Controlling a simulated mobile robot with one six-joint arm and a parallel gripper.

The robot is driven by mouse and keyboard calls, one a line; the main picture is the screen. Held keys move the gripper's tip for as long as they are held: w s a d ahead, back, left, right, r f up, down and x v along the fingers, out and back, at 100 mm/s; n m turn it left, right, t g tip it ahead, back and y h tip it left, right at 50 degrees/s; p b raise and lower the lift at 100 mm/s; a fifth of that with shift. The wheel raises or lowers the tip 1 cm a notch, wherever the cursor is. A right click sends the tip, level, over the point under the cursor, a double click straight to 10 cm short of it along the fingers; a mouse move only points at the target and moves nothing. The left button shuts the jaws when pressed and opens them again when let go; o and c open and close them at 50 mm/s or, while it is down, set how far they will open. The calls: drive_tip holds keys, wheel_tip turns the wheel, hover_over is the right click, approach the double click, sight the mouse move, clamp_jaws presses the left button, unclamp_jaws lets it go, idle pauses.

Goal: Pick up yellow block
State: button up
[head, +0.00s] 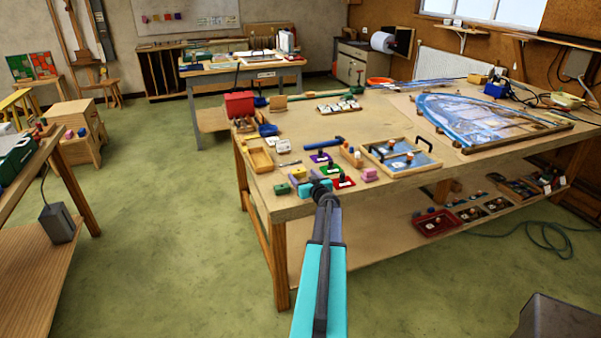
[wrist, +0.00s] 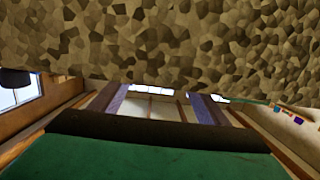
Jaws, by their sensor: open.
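A small yellow block (head: 298,172) sits near the front left corner of the workbench (head: 268,207) in the head view. My gripper (head: 316,183) is over the bench's front edge, just right of and slightly nearer than the yellow block. It is open; its fingers are small and partly hidden by my own wrist, and I see nothing held. A green block (head: 282,189) lies left of the gripper, and a pink block (head: 369,174) lies to its right. I cannot make out the yellow block in the wrist view.
A leaded panel (head: 480,122) lies farther back.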

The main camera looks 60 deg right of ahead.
sight(300, 172)
drive_tip(key=shift+x, duration=1.5)
drive_tip(key=shift+c, duration=0.2)
drive_tip(key=c, duration=1.1)
